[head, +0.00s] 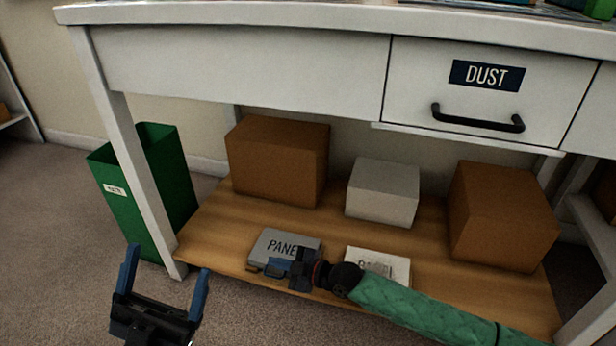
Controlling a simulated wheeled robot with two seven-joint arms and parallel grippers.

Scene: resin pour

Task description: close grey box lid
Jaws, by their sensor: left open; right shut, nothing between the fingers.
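The grey box (273,244) is low and flat-topped, with lettering starting "PANE" on top. It sits near the front edge of the wooden lower shelf (215,230). Its lettered top looks level, but whether the lid is fully down I cannot tell. My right gripper (268,268) is shut and empty at the front right of the grey box and hides its front right corner. Whether they touch is unclear. My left gripper (166,265) is open and empty in front of the shelf, to the lower left of the box.
A white lettered box (392,262) lies behind my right arm. Two brown boxes (280,160) (502,215) and a pale box (383,192) stand further back. A green bin (150,190) is left of the table leg (128,150). The DUST drawer (485,90) hangs above.

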